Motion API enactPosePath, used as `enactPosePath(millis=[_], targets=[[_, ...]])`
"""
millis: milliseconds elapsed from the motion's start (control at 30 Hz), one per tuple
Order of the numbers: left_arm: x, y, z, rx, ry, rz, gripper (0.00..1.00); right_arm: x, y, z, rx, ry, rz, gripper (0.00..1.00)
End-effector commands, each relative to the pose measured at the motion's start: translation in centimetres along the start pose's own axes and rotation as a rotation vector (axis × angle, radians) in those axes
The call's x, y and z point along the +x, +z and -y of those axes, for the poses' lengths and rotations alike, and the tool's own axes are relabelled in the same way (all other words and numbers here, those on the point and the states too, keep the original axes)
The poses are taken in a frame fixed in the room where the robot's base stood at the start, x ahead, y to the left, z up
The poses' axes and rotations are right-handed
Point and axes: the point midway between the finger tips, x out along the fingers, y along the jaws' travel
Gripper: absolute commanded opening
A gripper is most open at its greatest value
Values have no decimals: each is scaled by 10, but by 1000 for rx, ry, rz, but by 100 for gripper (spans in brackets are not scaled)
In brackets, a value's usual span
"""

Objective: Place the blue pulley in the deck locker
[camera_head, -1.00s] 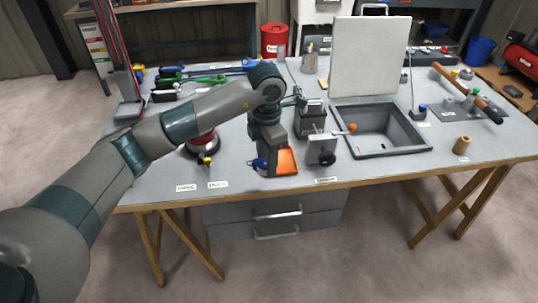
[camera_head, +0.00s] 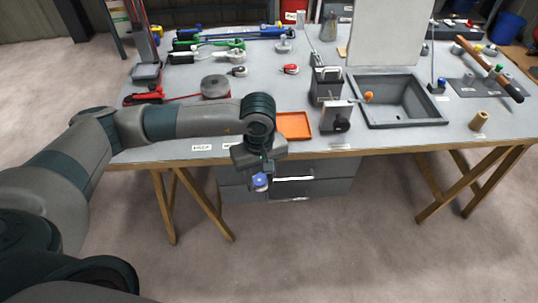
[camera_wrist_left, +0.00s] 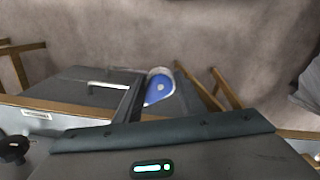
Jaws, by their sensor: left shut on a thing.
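The blue pulley (camera_head: 260,182) is held in my left gripper (camera_head: 260,172), which points down in front of the table's front edge, over the drawers. The pulley also shows in the left wrist view (camera_wrist_left: 159,88), blue with a pale rim, between the dark fingers. It is clear of the table. An open dark grey box with a raised pale lid, apparently the deck locker (camera_head: 364,111), is set in the table to the right. My right gripper is not in view.
An orange tray (camera_head: 294,125) lies empty near the front edge. A dark metal block with a handle (camera_head: 326,85) and a plate with a black knob (camera_head: 336,117) stand between tray and box. An orange ball (camera_head: 368,97) is at the box's left rim.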

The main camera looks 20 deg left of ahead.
Motion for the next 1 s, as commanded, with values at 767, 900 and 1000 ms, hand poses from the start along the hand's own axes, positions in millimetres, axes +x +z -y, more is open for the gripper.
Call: enactPosePath(millis=[767,900,1000], targets=[[25,53,57,759,9,19,13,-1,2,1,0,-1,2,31],[25,53,57,757,9,19,13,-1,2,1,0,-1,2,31],[25,52,57,757,9,19,13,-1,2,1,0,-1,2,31]])
